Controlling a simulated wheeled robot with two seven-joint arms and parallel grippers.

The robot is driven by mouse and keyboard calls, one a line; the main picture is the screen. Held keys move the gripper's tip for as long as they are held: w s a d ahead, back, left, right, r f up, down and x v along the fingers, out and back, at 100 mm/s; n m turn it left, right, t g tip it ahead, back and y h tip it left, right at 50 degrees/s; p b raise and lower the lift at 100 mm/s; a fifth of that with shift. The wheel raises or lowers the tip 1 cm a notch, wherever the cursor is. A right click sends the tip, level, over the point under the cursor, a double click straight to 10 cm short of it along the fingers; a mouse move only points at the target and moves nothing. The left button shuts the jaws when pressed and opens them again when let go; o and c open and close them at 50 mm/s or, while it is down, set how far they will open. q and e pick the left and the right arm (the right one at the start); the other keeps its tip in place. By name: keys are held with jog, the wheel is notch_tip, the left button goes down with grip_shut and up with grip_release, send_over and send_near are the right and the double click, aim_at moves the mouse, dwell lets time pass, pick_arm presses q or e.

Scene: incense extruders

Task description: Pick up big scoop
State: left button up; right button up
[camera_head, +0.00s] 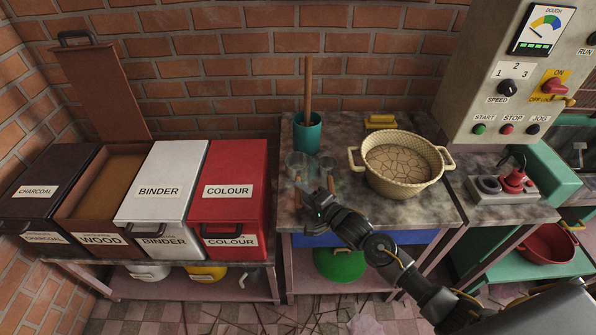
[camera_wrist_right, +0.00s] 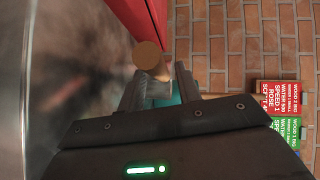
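Two clear scoops with wooden handles lie on the stone-topped table. The left one (camera_head: 297,160) looks a little larger than the right one (camera_head: 327,163). My right gripper (camera_head: 308,194) is low over the table at the handle end of the left scoop. In the right wrist view a round wooden handle end (camera_wrist_right: 148,56) shows at the fingertips (camera_wrist_right: 160,86). Whether the fingers grip it is not clear. The scoop bowls are not clearly seen in that view. My left gripper is not in view.
A teal cup (camera_head: 307,133) with a tall wooden stick stands behind the scoops. A cream basin (camera_head: 400,172) is close on the right. The red COLOUR bin (camera_head: 228,180) stands close on the left. Recipe cards (camera_wrist_right: 285,100) show in the wrist view.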

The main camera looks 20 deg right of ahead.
grip_shut()
jog(key=shift+r, duration=0.1)
